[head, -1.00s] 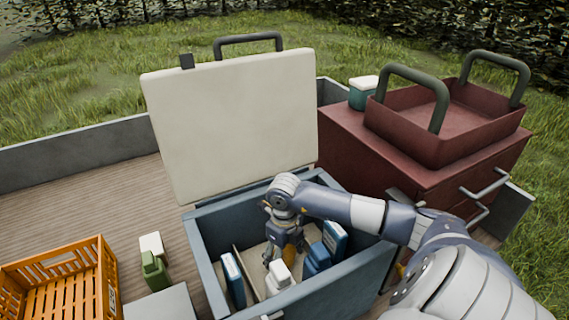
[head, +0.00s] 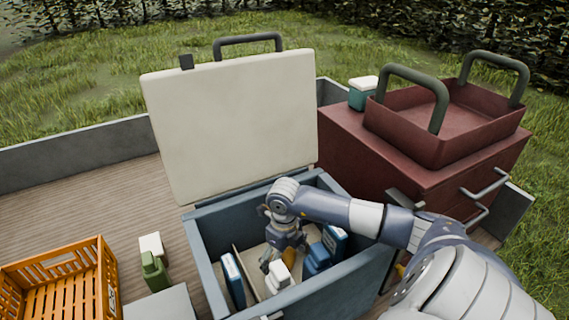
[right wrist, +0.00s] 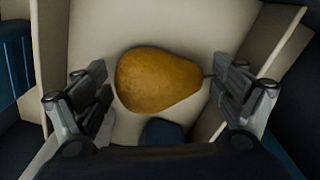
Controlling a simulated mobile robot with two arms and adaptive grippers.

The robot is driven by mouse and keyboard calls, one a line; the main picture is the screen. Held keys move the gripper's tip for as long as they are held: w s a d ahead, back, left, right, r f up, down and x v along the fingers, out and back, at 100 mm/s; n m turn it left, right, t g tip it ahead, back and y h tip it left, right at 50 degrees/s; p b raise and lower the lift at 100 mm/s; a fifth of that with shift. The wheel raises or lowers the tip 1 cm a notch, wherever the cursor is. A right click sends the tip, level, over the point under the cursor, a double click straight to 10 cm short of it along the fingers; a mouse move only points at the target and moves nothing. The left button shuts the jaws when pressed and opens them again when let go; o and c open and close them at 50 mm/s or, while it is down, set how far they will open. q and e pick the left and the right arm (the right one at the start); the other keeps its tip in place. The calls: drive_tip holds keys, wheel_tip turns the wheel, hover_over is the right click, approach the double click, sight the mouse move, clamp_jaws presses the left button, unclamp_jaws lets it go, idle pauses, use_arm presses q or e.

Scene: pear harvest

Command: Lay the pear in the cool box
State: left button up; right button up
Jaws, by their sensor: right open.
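The cool box (head: 345,285) is blue and stands open in the middle of the head view, its pale lid (head: 232,130) raised behind it. My right gripper (head: 284,258) reaches down inside the box, its fingers open. The yellow-brown pear (right wrist: 158,80) lies on its side on a pale surface in the right wrist view. It sits between the two spread fingers of my right gripper (right wrist: 160,88), with a gap at the left finger and its stem end close to the right one. In the head view the pear is mostly hidden behind the fingers. My left gripper is out of view.
Blue and white containers (head: 317,258) stand in the box around my gripper, with a white-capped one (head: 279,276) in front. An orange crate (head: 62,290) and a green bottle (head: 154,270) are at left. A red tray (head: 450,125) sits on the red cabinet at right.

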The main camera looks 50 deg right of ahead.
sight(284, 253)
wheel_tip(284, 253, up, 12)
drive_tip(key=shift+r+b, duration=0.1)
drive_tip(key=shift+b, duration=0.85)
